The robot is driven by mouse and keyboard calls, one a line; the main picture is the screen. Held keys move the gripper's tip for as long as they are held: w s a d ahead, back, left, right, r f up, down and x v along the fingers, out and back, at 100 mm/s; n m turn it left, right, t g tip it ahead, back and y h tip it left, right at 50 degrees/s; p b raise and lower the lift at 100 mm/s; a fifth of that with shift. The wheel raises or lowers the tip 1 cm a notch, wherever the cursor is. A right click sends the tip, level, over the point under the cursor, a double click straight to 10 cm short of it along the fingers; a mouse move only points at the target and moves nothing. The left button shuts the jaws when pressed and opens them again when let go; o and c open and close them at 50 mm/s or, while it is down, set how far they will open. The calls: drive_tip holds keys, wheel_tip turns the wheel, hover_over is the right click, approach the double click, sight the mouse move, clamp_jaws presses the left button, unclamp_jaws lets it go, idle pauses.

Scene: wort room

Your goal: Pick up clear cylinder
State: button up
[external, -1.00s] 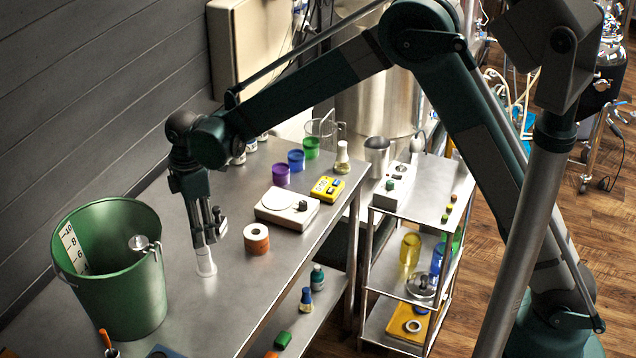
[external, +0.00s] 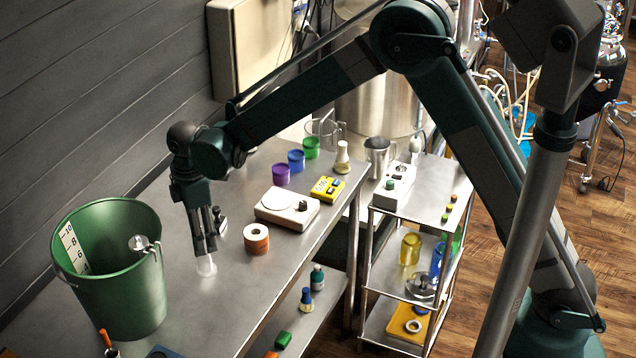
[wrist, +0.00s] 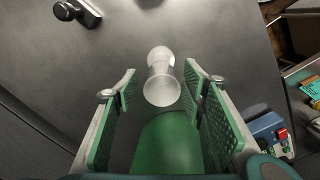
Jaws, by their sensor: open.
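The clear cylinder (external: 206,266) stands upright on the steel table, with its upper part hidden by my gripper in the external view. In the wrist view the clear cylinder (wrist: 161,78) shows as a translucent white piece, narrower in the middle and flared at its near end. My gripper (external: 206,250) is over it, with its fingers pointing down. In the wrist view my gripper (wrist: 160,85) is open, with one green ribbed pad on each side of the cylinder. A gap shows between the pads and the cylinder, and I see no contact.
A big green bucket (external: 134,290) stands left of the gripper. An orange-brown roll (external: 256,240) stands close on the right. A white scale (external: 287,209), a yellow device (external: 327,189) and coloured cups lie farther back.

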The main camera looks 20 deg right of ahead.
drive_tip(key=shift+s+a+f+p, duration=0.1)
drive_tip(key=shift+f+p, duration=0.05)
drive_tip(key=shift+f, duration=1.2)
drive_tip(key=shift+s+f+p, duration=0.1)
drive_tip(key=shift+f+p, duration=0.05)
drive_tip(key=shift+f, duration=1.15)
drive_tip(key=shift+c, duration=0.3)
drive_tip(key=c, duration=1)
